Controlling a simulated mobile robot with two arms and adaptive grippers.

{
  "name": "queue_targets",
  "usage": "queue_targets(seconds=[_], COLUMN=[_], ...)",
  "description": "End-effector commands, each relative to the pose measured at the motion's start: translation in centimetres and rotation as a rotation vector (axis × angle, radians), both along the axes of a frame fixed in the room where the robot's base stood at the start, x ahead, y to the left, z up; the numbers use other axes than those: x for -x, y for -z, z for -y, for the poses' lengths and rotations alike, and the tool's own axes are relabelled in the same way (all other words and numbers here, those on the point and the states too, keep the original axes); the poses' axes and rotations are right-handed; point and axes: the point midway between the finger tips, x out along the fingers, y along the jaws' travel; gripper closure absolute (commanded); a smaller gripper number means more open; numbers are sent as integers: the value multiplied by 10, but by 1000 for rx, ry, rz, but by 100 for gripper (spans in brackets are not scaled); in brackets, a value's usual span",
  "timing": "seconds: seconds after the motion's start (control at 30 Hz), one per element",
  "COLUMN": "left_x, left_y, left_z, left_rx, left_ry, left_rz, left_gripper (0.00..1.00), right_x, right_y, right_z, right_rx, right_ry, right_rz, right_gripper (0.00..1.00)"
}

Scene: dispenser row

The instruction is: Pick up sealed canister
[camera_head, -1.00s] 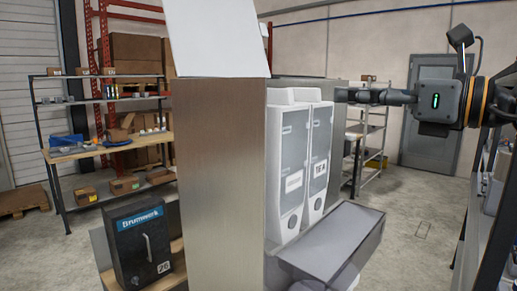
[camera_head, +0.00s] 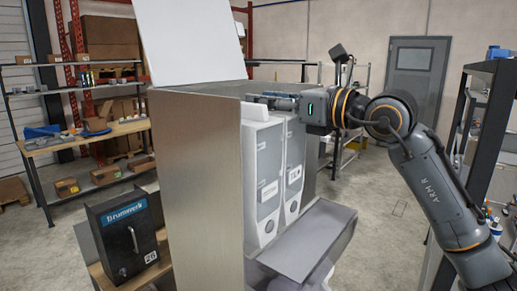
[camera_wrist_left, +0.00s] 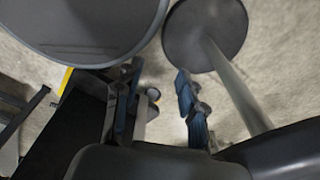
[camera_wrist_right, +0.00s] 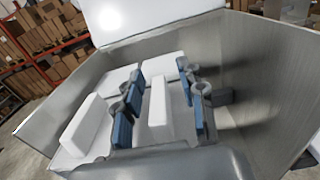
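Two tall white canisters with grey fronts and labels stand side by side in a metal dispenser (camera_head: 195,165): a left one (camera_head: 262,175) and a right one (camera_head: 294,165). I cannot tell which is sealed. My right gripper (camera_head: 262,98) is level with their tops, coming in from the right. In the right wrist view its blue-padded fingers (camera_wrist_right: 160,108) are apart, on either side of a white upright ridge (camera_wrist_right: 160,112) on a canister top. I cannot tell whether they touch it. My left gripper (camera_wrist_left: 157,110) shows only in the left wrist view, open and empty above the floor.
A grey tray (camera_head: 305,245) juts out below the canisters. The dispenser's metal walls (camera_wrist_right: 260,85) stand close around the right gripper. A black box labelled Drumwerk (camera_head: 130,240) is at the left. Shelves (camera_head: 85,140) stand behind; a dark rack (camera_head: 490,130) is at right.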

Motion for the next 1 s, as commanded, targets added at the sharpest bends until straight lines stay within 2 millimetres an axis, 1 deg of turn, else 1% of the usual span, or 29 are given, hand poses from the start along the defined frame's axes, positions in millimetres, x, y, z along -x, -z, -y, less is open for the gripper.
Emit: queue_targets(seconds=[0.03,0.1,0.27,0.3,0.37,0.4,0.5,1.0], left_x=[0,0,0,0,0,0,0,-1], left_y=[-4,-4,-3,-3,-3,-3,-3,-2], left_z=[0,0,0,0,0,1,2,4], left_rx=[0,0,0,0,0,1,2,4], left_ry=[0,-1,-1,-1,-1,-1,-2,-1], left_rz=[0,0,1,1,1,1,1,1], left_gripper=[60,60,60,60,60,60,60,60], right_x=[-2,-3,-4,-4,-3,-3,-3,-3], right_y=[-1,0,1,1,1,1,1,-1], right_z=[-4,-5,-5,-5,-5,-5,-5,-5], right_rx=[0,0,1,1,0,0,0,-2], right_ry=[-1,-1,0,0,0,0,0,-1], right_rz=[-1,-1,-1,-1,0,0,0,4], right_gripper=[60,60,60,62,75,83,100,100])
